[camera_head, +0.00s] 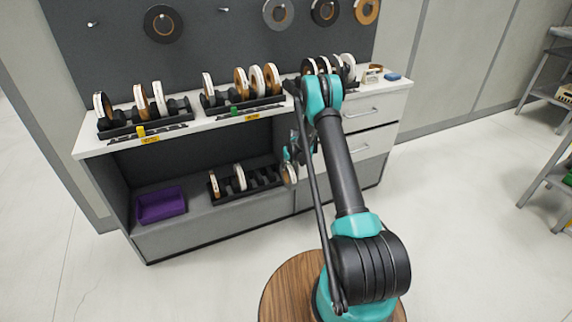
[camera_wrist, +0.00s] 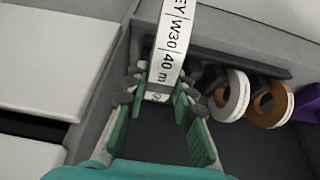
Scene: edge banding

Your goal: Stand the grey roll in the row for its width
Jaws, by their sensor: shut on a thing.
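My gripper (camera_wrist: 161,85) is shut on a roll (camera_wrist: 172,45) whose white label reads "EY|W30|40 m"; the start of the word is cut off. In the head view the held roll (camera_head: 290,173) shows as a thin disc at the right end of the lower-shelf rack, partly behind my gripper (camera_head: 297,150). That black slotted rack (camera_head: 262,177) holds a brown-cored roll (camera_head: 214,184) and a white roll (camera_head: 239,177) toward its left. The wrist view shows the rack (camera_wrist: 225,57) behind the held roll. I cannot tell whether the held roll touches the rack.
A purple bin (camera_head: 160,204) stands left on the lower shelf. Two racks with yellow and green tags, the left rack (camera_head: 120,129) and middle rack (camera_head: 222,108), stand on the counter with several rolls. More rolls stand behind my arm. A blue item (camera_head: 392,77) lies at the counter's right.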

